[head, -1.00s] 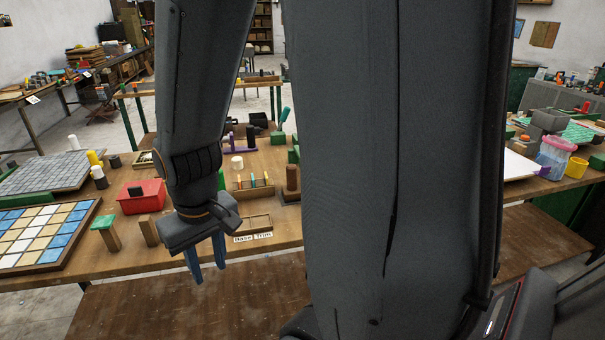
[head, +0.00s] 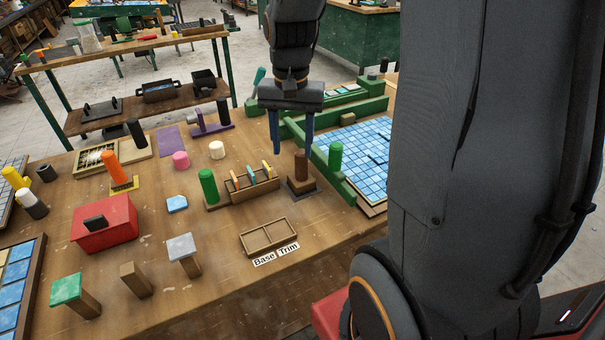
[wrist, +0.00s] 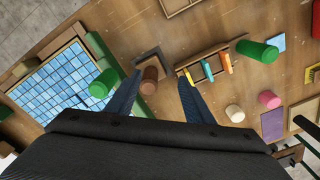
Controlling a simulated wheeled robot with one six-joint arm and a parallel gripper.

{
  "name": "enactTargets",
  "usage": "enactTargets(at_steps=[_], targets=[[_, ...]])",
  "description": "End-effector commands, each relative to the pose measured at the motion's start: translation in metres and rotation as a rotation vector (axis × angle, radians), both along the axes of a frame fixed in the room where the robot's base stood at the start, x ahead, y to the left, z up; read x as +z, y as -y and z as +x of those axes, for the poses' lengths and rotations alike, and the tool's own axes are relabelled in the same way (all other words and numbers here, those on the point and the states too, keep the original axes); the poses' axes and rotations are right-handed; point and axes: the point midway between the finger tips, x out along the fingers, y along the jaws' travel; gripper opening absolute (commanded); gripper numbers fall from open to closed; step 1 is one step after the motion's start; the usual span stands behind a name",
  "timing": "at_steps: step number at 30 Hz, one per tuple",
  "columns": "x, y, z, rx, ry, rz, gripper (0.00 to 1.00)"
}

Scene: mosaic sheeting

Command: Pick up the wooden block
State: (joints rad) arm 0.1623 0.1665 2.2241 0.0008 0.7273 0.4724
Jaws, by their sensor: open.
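A plain upright wooden block (head: 136,280) stands near the table's front edge in the head view, between a green-topped block (head: 74,292) and a grey-topped block (head: 184,255). I cannot make it out in the wrist view. A smaller wooden piece (head: 347,118) lies by the blue tile panel. My gripper (head: 293,130) is open and empty, pointing down above the back right of the table, well away from the upright block. In the wrist view its fingers (wrist: 160,82) are spread, with a brown peg (wrist: 149,75) beyond and between the tips.
The brown peg's dark base (head: 301,188), a divided tray (head: 268,252), a slotted rack (head: 254,188) and a red box (head: 104,224) stand on the table. Green rails (head: 320,150) border the blue tile panel (head: 352,142). Some bare wood lies around the front blocks.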

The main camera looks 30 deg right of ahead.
Motion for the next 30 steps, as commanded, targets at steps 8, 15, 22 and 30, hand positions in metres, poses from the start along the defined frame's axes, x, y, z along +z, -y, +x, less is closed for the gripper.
enactTargets(at_steps=[8, 15, 22, 30], targets=[[-0.004, 0.026, 0.013, -0.163, -0.029, 0.006, 0.47], [-0.024, 0.025, 0.013, -0.157, -0.027, 0.005, 0.47], [-0.053, 0.027, 0.013, -0.155, -0.028, 0.006, 0.47], [-0.068, 0.026, 0.014, -0.154, -0.024, 0.006, 0.47]])
